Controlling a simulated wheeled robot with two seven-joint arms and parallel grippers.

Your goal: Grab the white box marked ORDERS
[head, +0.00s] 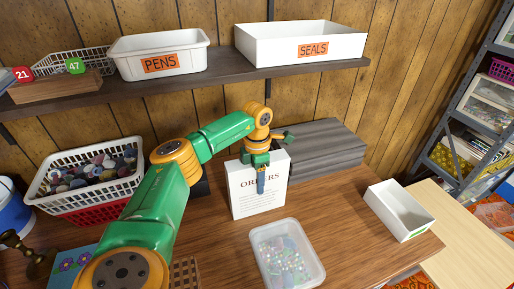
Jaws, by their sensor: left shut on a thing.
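The white box marked ORDERS (258,199) stands upright on the wooden table, its lettered face toward me. My left gripper (261,185) is at the top of the box, pointing down. It is shut on the box, with one finger in front of the lettered face and covering part of the word. The other finger is hidden behind the box. I cannot tell whether the box's bottom touches the table. My right gripper is not in view.
A clear tub of beads (288,254) sits in front of the box. A grey stack (325,150) lies behind it to the right. An open white box (399,210) stands at the table's right. A white basket (84,178) is at left. A shelf with bins (190,81) hangs above.

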